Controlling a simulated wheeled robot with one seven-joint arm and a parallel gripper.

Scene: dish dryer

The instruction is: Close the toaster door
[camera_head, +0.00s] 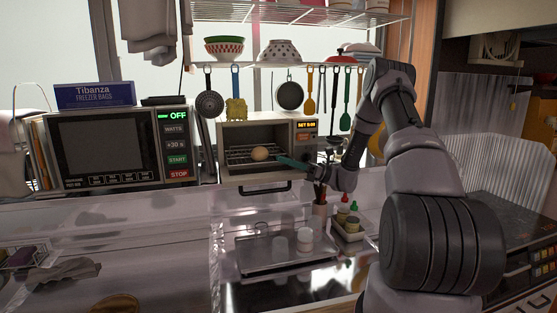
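The toaster (226,135) is a pale toaster oven on the far counter, with its display lit orange at its upper right. Its front is open and shows a wire rack inside. A round tan food item (260,153) sits on the rack. The toaster door (246,189) appears lowered, with a dark handle bar below the opening. My gripper (306,167) is at the right side of the opening, in front of the toaster. A thin teal piece extends left from it towards the food. I cannot tell whether my fingers are open, or whether they touch the door.
A microwave (105,145) with a blue freezer-bag box (95,94) on top stands at left. Utensils and a pan (290,95) hang above the toaster. A metal tray (265,260), a utensil cup (319,212) and a condiment tray (352,233) stand in front.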

